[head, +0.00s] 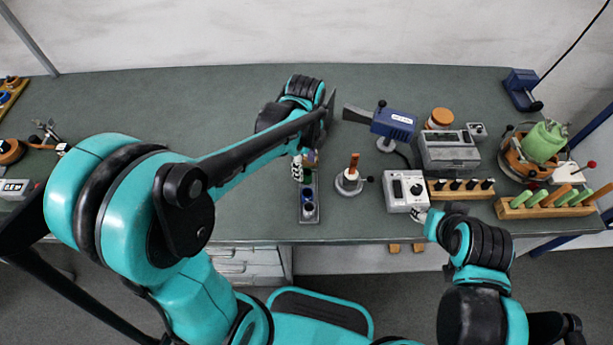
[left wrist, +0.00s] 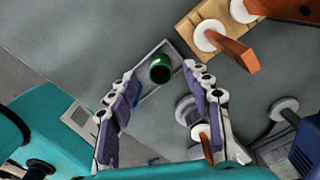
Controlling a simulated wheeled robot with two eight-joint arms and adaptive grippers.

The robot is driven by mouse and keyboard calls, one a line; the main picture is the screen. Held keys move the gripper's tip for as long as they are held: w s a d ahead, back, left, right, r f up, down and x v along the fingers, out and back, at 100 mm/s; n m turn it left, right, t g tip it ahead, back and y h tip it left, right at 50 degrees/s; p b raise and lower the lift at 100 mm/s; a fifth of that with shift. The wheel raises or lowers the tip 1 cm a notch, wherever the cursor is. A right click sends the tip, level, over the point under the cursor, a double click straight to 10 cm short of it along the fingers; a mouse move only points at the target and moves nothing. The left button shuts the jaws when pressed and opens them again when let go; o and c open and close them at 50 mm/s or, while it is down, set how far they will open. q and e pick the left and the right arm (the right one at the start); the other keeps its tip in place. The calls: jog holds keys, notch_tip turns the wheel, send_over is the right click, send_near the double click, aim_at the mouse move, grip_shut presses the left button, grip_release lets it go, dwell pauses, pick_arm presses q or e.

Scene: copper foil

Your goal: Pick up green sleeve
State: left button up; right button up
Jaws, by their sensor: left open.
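The green sleeve (left wrist: 160,68) is a small, dark-topped green cylinder on a narrow grey tray (left wrist: 150,92) in the left wrist view. It appears between the fingertips of my left gripper (left wrist: 159,80), with a gap on both sides. The two purple-padded fingers are spread and hold nothing. In the head view my left gripper (head: 304,164) points down over the far end of the tray (head: 310,216). I cannot make out the sleeve there. My right gripper (head: 419,214) is mostly hidden by its own arm near the table's front edge; its opening is unclear.
A round-based stand with an orange handle (head: 352,172) is right of the tray. A white box (head: 405,190), a blue heat tool (head: 392,124) and wooden racks (head: 545,203) crowd the right. Table left of the tray is clear.

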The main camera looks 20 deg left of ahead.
aim_at(306, 172)
pick_arm(q)
notch_tip(306, 172, down, 4)
jog(key=shift+f+b, duration=0.1)
jog(key=shift+b, duration=0.8)
jog(key=shift+c, duration=0.7)
jog(key=c, duration=0.7)
